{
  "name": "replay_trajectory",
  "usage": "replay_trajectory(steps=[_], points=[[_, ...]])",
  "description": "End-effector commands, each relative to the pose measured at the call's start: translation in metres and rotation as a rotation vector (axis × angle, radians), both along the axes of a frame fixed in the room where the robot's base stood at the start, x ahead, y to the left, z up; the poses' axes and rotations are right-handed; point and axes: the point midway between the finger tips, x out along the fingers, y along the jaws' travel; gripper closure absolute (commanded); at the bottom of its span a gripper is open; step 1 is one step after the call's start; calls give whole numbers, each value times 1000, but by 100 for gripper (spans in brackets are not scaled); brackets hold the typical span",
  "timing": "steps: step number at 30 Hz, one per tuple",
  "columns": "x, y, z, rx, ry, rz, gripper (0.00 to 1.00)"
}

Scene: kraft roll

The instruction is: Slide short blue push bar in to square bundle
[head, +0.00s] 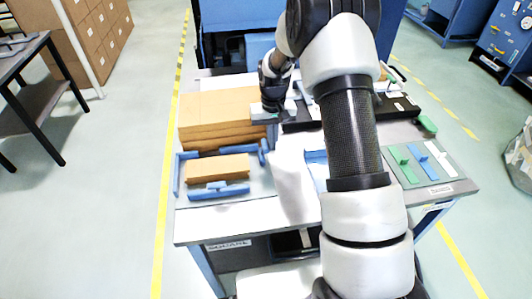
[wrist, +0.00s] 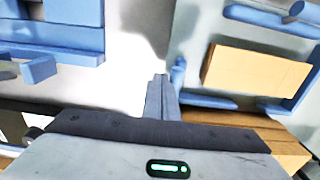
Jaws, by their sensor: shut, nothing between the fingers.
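The bundle (head: 218,168), a tan block, lies in a blue corner frame (head: 177,175) at the table's front left. The short blue push bar (head: 263,152) stands at the bundle's right end, with a small gap between them. In the wrist view the short bar (wrist: 179,76) is just beside my fingertips (wrist: 160,80), on the bundle's side; I cannot tell whether they touch. A longer blue bar (head: 217,191) lies along the bundle's front side. My gripper (head: 272,140) is shut and empty, low at the short bar's outer side.
A stack of tan sheets (head: 215,110) stands behind the frame. Another blue fixture (head: 316,158) is to the right, partly hidden by my arm. A green board (head: 432,165) with coloured pieces lies at the far right. Bare white table shows in front of my gripper.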

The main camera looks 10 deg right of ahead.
Motion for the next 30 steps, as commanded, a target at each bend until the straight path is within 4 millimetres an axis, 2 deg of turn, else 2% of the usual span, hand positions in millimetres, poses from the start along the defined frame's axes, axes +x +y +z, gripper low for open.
replay_trajectory(steps=[27, 30], points=[[0, 47, 0, 1, -2, 0, 100], [0, 47, 0, 1, -1, -1, 100]])
